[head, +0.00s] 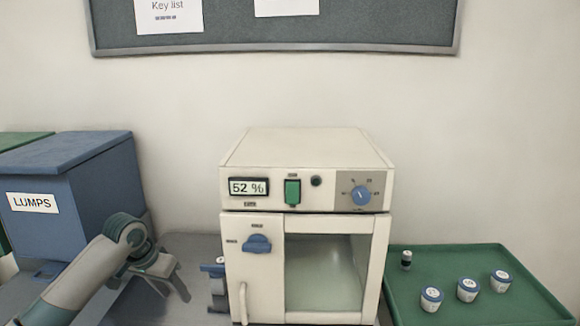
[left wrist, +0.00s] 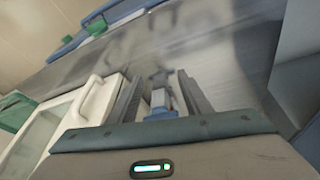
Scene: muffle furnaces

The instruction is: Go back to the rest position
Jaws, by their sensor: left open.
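My left gripper (head: 172,284) is open, low at the left of the head view, between the blue bin and the furnace. In the left wrist view its two fingers (left wrist: 162,92) stand apart, and a small blue and white part (left wrist: 158,104) shows between them in the line of sight. The cream muffle furnace (head: 306,170) stands in the middle with its windowed door shut. Its display reads 52 %. A blue fitting (head: 215,270) sticks out at its left side, with a gap to my gripper in the head view. My right gripper is not in view.
A blue bin (head: 90,185) labelled LUMPS stands at the left, close to my left arm. A green tray (head: 455,262) at the right holds three white cups with blue lids and a small dark vial (head: 406,260). Grey bench (head: 195,247) shows between bin and furnace.

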